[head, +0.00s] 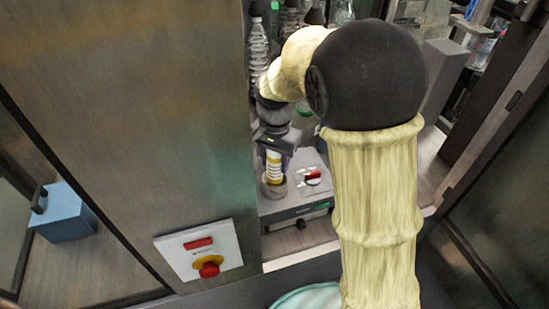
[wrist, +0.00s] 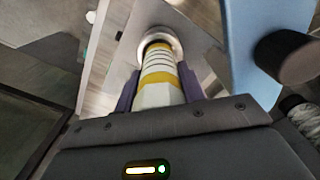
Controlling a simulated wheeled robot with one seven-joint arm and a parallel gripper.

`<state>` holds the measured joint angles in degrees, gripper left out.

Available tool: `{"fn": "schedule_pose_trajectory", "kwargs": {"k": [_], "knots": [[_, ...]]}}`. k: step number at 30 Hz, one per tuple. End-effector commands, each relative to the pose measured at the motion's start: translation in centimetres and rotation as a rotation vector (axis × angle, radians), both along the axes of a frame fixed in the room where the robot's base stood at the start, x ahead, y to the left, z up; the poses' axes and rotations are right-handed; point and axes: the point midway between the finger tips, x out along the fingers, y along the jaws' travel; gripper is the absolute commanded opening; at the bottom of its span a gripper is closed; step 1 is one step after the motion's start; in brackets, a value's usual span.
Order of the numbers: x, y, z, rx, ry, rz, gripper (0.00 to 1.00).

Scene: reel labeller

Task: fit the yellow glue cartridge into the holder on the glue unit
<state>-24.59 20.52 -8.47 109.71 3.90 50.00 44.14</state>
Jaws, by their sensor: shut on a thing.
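The yellow glue cartridge (head: 273,167) is white with yellow bands and stands about upright below my gripper (head: 273,148). In the wrist view, the cartridge (wrist: 158,72) lies between the two purple fingers of my gripper (wrist: 159,88), which is shut on it. Its far end meets the round holder (wrist: 157,36), a pale ring that shows around the tip. In the head view the holder (head: 273,189) is a dark cup on the grey glue unit (head: 285,211). How deep the tip sits in it is hidden.
A red switch (head: 313,176) is on the glue unit, right of the holder. A panel with a red emergency button (head: 208,267) is at the front left. Clear bottles (head: 258,45) stand behind. A light blue part with a dark knob (wrist: 285,55) is close on the right in the wrist view.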

Motion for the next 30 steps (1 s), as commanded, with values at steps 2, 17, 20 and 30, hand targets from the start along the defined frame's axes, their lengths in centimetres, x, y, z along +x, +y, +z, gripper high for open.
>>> {"fn": "schedule_pose_trajectory", "kwargs": {"k": [2, 17, 20, 30], "knots": [[0.0, 0.0, -0.4, 0.0, 0.0, 0.0, 0.07], [0.0, 0.0, -2.0, 0.001, 0.001, -0.001, 0.07], [0.0, -0.1, -2.3, 0.0, 0.0, -0.003, 0.07], [0.0, 0.0, -3.4, 0.0, 0.001, 0.001, 0.07]]}}
